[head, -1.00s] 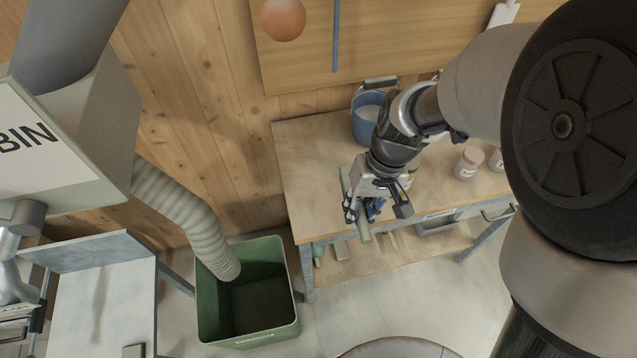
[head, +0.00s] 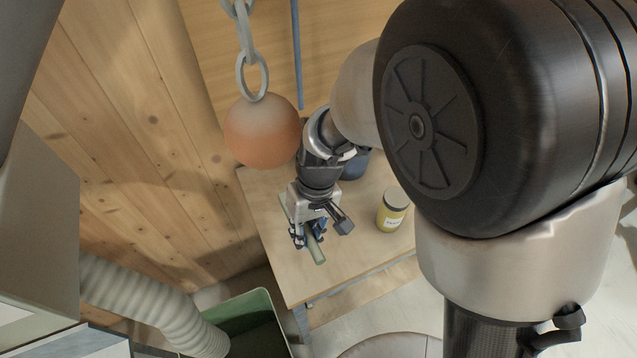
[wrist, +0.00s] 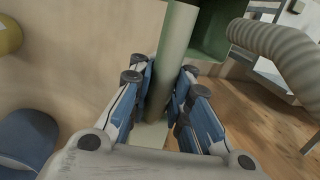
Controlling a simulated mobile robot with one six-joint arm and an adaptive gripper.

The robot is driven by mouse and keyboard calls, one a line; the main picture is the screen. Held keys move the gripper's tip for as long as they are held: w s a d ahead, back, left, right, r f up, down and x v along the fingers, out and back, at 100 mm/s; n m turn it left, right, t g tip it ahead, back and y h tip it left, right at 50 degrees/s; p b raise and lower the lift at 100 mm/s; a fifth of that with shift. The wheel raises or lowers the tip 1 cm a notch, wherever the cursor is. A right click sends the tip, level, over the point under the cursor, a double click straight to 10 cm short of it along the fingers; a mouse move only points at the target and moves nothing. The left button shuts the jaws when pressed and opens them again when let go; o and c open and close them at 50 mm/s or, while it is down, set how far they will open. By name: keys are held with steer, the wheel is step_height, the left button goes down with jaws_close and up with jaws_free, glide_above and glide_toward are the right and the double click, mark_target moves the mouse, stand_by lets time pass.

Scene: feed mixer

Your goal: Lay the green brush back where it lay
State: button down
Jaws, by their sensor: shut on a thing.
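My gripper (head: 310,232) is shut on the pale green brush (head: 318,253), over the left part of the wooden bench top (head: 352,245). In the wrist view the brush's long green body (wrist: 177,45) runs between the blue-sided fingers (wrist: 160,92) and sticks out past them. Its other end is largely hidden by the gripper. I cannot tell whether the brush touches the bench top.
A yellow jar (head: 392,210) stands on the bench right of my gripper, with a blue bucket (head: 354,164) behind. An orange ball (head: 262,130) hangs on a chain. A green bin (head: 262,312) and ribbed hose (head: 150,305) are left of the bench.

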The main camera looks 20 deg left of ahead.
mark_target(306, 265)
step_height(306, 265, down, 12)
steer(key=b, duration=0.3)
steer(key=shift+w, duration=0.1)
steer(key=shift+f+b, duration=0.1)
steer(key=shift+b, duration=0.2)
steer(key=shift+f+b, duration=0.5)
steer(key=shift+f, duration=0.05)
steer(key=c, duration=1.5)
jaws_free()
steer(key=shift+r, duration=0.1)
